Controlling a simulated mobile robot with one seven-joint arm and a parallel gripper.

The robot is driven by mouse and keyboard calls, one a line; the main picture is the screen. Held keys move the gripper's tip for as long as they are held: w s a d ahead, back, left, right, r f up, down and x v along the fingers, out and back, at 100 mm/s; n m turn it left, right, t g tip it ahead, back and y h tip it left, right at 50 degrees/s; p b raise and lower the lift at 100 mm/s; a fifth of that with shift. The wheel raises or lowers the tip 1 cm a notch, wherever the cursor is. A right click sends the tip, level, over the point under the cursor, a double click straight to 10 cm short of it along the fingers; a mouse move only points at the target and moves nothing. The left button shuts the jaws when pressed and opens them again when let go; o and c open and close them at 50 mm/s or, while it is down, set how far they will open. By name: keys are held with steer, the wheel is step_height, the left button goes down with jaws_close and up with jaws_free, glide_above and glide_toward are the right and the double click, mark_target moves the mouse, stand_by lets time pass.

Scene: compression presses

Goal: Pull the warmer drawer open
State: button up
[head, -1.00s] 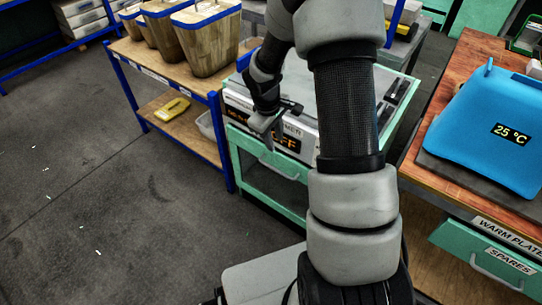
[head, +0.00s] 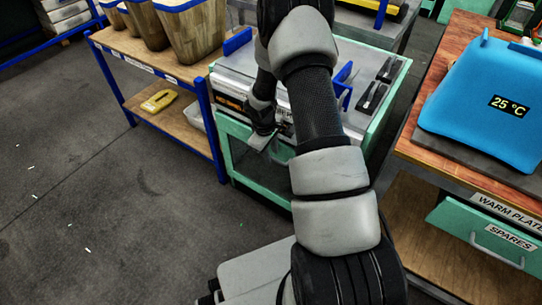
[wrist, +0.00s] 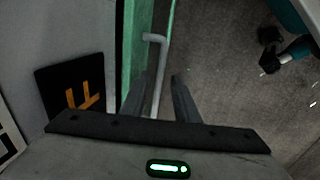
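The warmer (head: 232,103), a white box with a dark display, stands on a green-framed cabinet (head: 240,180). The green drawer front (head: 234,128) is just below it and looks shut. My gripper (head: 262,140) is at this front, pointing down. In the wrist view, the grey bar handle (wrist: 154,60) runs lengthwise between the two spread fingers of my gripper (wrist: 160,92). The fingers are open, and I see no clear grip on the bar. In the head view my gripper and arm hide most of the handle.
A wooden shelf (head: 128,62) with tapered wooden containers stands to the left. A wooden bench at right carries a blue cover (head: 475,110) reading 25 °C, over a green SPARES drawer (head: 490,240) that stands out. The floor in front of the cabinet is clear.

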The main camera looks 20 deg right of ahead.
steer(key=shift+w+d+f, duration=0.1)
steer(key=shift+f, duration=0.4)
jaws_close()
